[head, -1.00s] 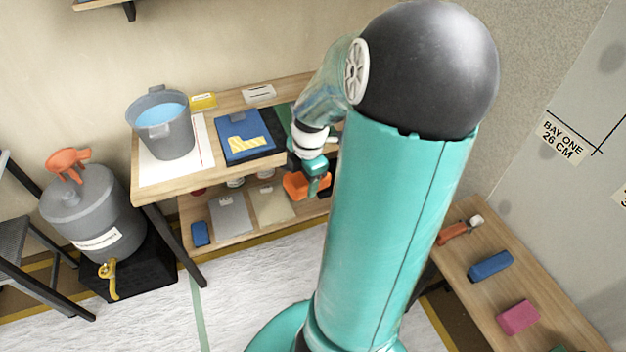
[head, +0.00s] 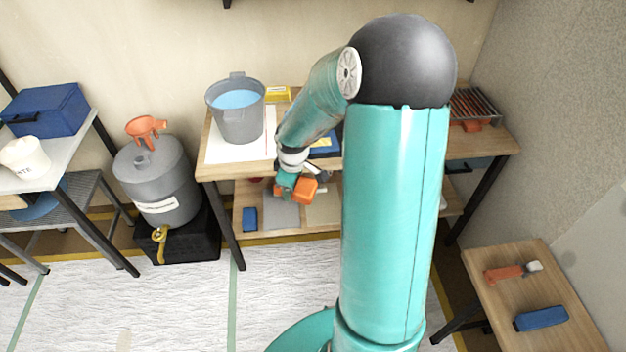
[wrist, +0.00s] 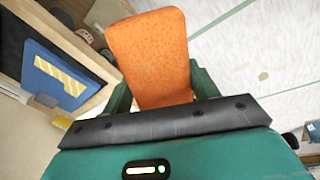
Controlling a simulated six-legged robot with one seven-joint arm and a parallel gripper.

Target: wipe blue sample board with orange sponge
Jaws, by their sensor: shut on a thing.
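My gripper (head: 294,188) is shut on the orange sponge (head: 304,190), in front of the bench and below its top in the head view. In the wrist view the sponge (wrist: 150,55) sticks out between the fingers of my gripper (wrist: 160,88). The blue sample board (wrist: 40,72) shows at the left of the wrist view, lying on the bench with a pale yellow striped patch (wrist: 58,74) on it. The sponge is apart from the board. In the head view my arm hides most of the board (head: 331,151).
A grey bucket of blue water (head: 240,126) stands on a white sheet left of the board. A lower shelf with panels (head: 281,212) lies under the bench top. A grey drum (head: 158,185) stands left. A side table (head: 510,292) stands right. The floor in front is clear.

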